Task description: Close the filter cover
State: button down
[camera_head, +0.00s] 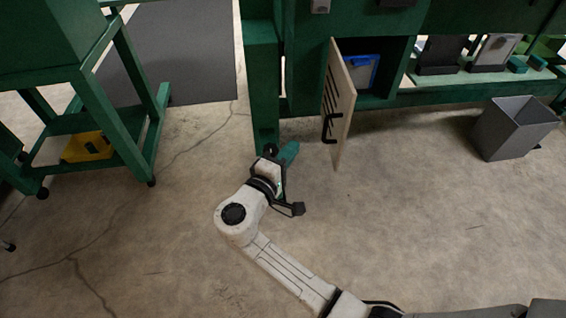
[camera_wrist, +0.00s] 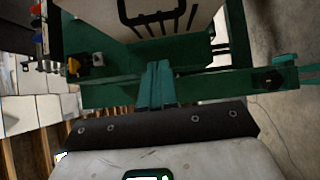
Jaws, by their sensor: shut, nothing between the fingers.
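The filter cover (camera_head: 343,105) is a thin beige panel with dark slots and a black handle (camera_head: 328,128). In the head view it stands swung open, out from a green cabinet compartment (camera_head: 377,101). A blue-and-white filter-like piece (camera_head: 361,70) sits inside. My gripper (camera_head: 290,150) has teal fingers, shut and empty, to the left of the cover and apart from it. In the wrist view the shut fingertips (camera_wrist: 157,68) point towards the slotted cover (camera_wrist: 205,14) and its black handle (camera_wrist: 152,18) at the top.
A grey bin (camera_head: 515,128) stands on the floor at the right. A green cart (camera_head: 120,125) with a yellow item (camera_head: 87,147) on its lower shelf stands at the left. The concrete floor to the right of my arm is clear.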

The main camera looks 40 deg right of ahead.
jog(key=d+b, duration=0.1)
jog(key=d, duration=0.6)
jog(key=shift+s+d, duration=0.2)
jog(key=shift+s, duration=0.2)
